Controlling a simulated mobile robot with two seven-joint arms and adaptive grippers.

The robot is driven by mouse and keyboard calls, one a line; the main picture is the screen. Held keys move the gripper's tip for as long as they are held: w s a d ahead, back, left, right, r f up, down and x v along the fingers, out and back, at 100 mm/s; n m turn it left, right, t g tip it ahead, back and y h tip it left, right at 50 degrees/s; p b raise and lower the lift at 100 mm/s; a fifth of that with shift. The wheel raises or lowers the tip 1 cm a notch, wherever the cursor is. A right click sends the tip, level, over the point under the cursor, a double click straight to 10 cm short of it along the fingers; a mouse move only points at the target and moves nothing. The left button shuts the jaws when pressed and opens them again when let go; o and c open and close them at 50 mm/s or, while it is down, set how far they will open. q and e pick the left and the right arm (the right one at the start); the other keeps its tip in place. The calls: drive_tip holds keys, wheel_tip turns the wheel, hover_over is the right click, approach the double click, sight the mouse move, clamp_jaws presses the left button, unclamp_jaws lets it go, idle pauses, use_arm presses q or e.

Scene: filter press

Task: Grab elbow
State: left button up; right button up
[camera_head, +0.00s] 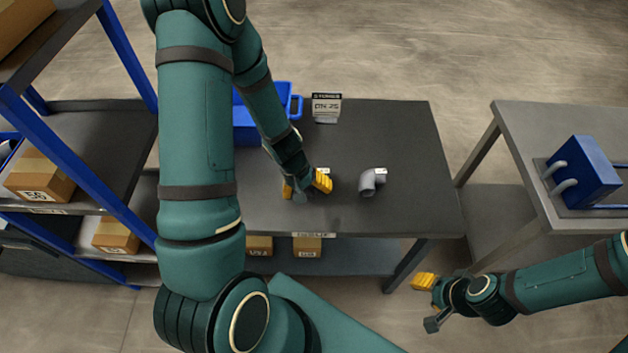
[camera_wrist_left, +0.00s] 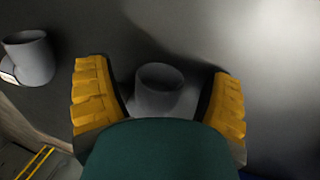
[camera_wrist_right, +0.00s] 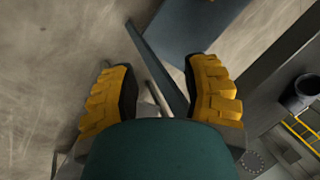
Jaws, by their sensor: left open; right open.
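A grey pipe elbow (camera_head: 367,187) lies on the dark table, just right of my left gripper (camera_head: 307,187). In the left wrist view this elbow (camera_wrist_left: 30,62) is at the upper left, outside the fingers. A second grey pipe piece (camera_wrist_left: 160,88), with its round opening facing the camera, sits between the open yellow fingers of my left gripper (camera_wrist_left: 160,100). Its lower part is hidden by my wrist, and I cannot tell if the fingers touch it. My right gripper (camera_head: 428,300) is open and empty, in the air right of the table's front edge; its fingers (camera_wrist_right: 160,95) are apart.
The dark table (camera_head: 400,140) carries a blue bin (camera_head: 247,125) and a small sign (camera_head: 326,107) at the back. A shelf rack with boxes (camera_head: 38,178) stands at the left. A second table (camera_head: 540,125) at the right bears a blue block with pipes (camera_head: 590,172).

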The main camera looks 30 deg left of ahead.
use_arm(q)
drive_tip(key=c, duration=1.3)
